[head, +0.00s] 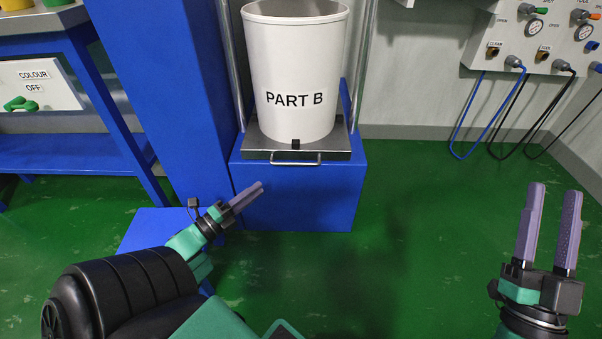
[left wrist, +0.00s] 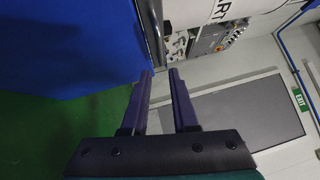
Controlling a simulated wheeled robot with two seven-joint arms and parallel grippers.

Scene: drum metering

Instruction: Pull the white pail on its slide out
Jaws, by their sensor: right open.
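The white pail (head: 296,75), marked PART B, stands upright on a dark metal slide plate (head: 258,144) on a blue stand (head: 300,197). A bar handle (head: 296,162) is on the slide's front edge. My left gripper (head: 262,187) is in front of the stand, below and left of the handle, apart from it. In the left wrist view its two fingers (left wrist: 160,73) are spread with nothing between them. Part of the pail (left wrist: 205,12) shows at the top of that view. My right gripper (head: 556,188) is open and empty over the floor at the right.
A blue column (head: 175,90) stands left of the pail, and upright metal rails (head: 366,60) flank it. A blue bench (head: 75,152) is at the far left. A wall panel (head: 540,35) with gauges and hanging hoses is at the upper right. The green floor (head: 420,220) right of the stand is clear.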

